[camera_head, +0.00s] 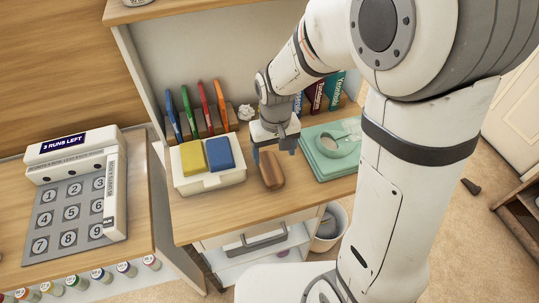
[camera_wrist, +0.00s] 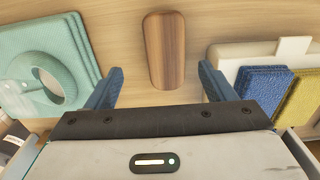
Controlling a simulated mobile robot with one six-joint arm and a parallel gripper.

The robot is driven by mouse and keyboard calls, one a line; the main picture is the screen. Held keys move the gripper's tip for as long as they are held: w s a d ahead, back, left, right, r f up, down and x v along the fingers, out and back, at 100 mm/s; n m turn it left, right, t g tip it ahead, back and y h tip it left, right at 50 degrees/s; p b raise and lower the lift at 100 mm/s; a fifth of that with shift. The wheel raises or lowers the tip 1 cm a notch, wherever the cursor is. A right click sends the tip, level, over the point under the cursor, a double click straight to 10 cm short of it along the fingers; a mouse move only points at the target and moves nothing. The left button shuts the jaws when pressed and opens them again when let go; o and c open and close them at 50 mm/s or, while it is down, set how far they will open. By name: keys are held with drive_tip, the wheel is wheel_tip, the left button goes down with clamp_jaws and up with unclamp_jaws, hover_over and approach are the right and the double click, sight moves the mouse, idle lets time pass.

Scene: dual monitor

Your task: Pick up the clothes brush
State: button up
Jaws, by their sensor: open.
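The clothes brush is a brown wooden block with rounded ends (camera_head: 270,170), lying on the wooden desk between a white tray and a teal cloth stack. In the wrist view the brush (camera_wrist: 164,50) lies lengthwise ahead of my gripper, between the lines of its two fingers and apart from both. My gripper (camera_wrist: 160,88) is open and empty, with blue fingers on either side. In the head view my gripper (camera_head: 274,150) hangs just behind the brush, above the desk. The underside of the brush is hidden.
A white tray (camera_head: 208,184) with yellow and blue sponges stands left of the brush. The desk front (camera_head: 215,222) is clear.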

sight(270, 166)
drive_tip(key=f, duration=0.5)
drive_tip(key=a+f, duration=0.1)
drive_tip(key=f, duration=0.2)
drive_tip(key=shift+w+f+b, duration=0.1)
drive_tip(key=shift+w+b, duration=0.25)
drive_tip(key=shift+c, duration=0.4)
drive_tip(key=c, duration=1.1)
wheel_tip(270, 166, up, 10)
drive_tip(key=shift+r+p, duration=0.1)
drive_tip(key=shift+p, duration=0.45)
